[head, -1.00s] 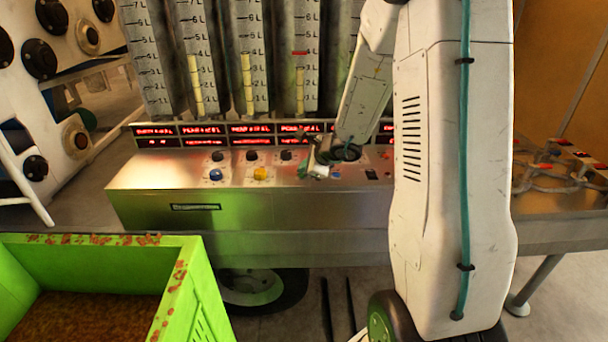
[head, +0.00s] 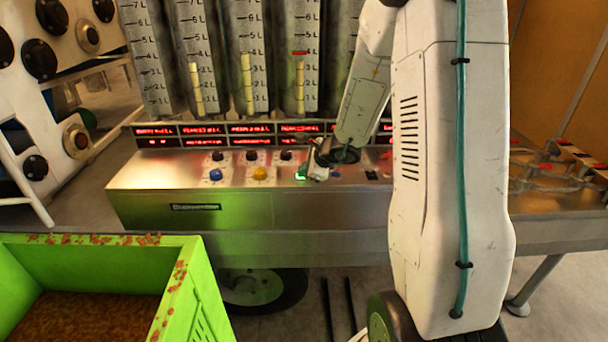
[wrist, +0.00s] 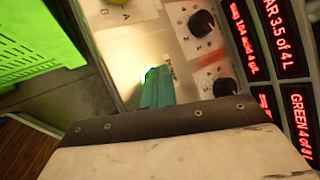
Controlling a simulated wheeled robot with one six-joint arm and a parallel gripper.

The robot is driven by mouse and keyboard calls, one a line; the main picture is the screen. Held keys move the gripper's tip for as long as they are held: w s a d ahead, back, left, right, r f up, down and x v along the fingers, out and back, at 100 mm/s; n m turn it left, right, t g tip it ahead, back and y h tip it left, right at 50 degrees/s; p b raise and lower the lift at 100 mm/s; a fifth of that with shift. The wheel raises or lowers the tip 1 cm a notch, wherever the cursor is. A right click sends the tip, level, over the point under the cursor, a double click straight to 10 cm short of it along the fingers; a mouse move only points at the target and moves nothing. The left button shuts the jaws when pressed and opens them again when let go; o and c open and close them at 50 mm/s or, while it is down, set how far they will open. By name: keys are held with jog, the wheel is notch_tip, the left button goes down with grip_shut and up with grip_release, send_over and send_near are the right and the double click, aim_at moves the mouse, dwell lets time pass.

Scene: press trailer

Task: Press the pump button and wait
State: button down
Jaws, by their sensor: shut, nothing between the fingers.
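My gripper (head: 310,171) is shut and empty, low over the top of the metal console (head: 140,176). A green-lit button (head: 300,177) shows right at its fingertips in the head view. In the wrist view my teal fingers (wrist: 157,88) point down at the panel, and a bright green glow (wrist: 148,72) shows at their tip. The fingers hide most of the button. I cannot tell how far it is pushed in.
A blue knob (head: 215,175), a yellow knob (head: 260,174) and several black knobs stand left of the gripper. Red displays (head: 205,130) line the console's back. A green bin (head: 195,290) stands in front at left. Valves and connectors (head: 560,165) are on the right.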

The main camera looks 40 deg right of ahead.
jog(key=shift+r, duration=0.8)
jog(key=shift+r, duration=2.5)
notch_tip(320, 180, up, 10)
